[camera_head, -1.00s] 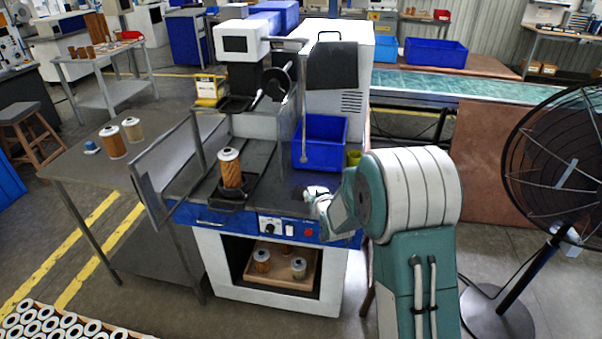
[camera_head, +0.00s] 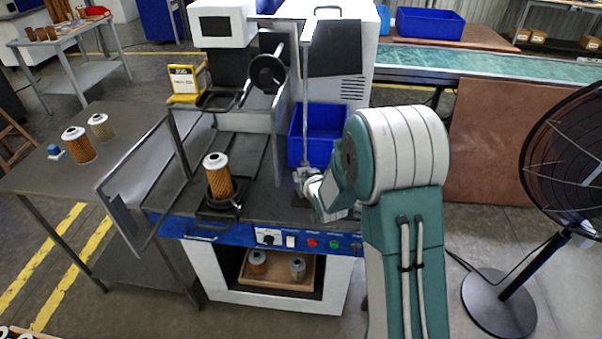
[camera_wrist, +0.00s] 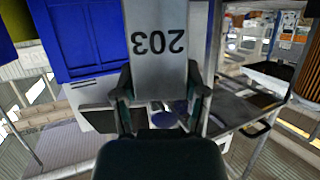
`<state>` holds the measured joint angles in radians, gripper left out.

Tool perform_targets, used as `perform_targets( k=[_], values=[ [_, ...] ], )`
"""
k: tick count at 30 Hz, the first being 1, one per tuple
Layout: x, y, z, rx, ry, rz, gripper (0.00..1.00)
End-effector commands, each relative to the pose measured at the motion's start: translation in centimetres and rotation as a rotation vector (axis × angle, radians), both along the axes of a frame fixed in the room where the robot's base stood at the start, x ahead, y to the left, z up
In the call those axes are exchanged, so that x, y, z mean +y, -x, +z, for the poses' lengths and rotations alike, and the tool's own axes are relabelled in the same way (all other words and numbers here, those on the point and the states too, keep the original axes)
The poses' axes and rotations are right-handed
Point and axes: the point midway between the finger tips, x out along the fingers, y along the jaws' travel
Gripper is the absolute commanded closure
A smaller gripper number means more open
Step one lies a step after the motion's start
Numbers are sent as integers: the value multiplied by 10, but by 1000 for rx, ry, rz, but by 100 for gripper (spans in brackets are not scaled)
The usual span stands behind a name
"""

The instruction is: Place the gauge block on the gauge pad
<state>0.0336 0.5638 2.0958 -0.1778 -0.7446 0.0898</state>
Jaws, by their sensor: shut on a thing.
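A grey metal block marked 203 (camera_wrist: 157,40), the gauge block by its look, is held between the two fingers of my gripper (camera_wrist: 160,92). The number reads upside down in the wrist view. In the head view my gripper (camera_head: 303,178) is over the right part of the machine's bench, in front of the blue bin; the block cannot be made out clearly there. A dark flat patch (camera_head: 297,201) shows beside my gripper on the bench. It may be the gauge pad, but my arm covers part of that area and I cannot tell.
A blue bin (camera_head: 325,130) stands behind my gripper. An orange filter cartridge (camera_head: 218,178) stands in a dark holder to the left. A thin upright post (camera_head: 307,90) rises close to my gripper. A side table (camera_head: 80,190) holds two cartridges. A fan (camera_head: 570,150) stands at right.

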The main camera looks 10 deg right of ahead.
Motion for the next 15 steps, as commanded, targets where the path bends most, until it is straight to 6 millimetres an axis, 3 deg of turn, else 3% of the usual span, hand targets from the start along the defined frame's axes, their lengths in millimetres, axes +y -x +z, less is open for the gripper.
perform_targets(
  k=[4,13,14,15],
  values=[
    [-3,9,-17,-2,0,2,100],
    [-4,10,-19,-3,-1,3,100],
    [-4,10,-20,-1,-1,3,34],
    [-4,10,-20,-1,-1,3,17]
  ],
)
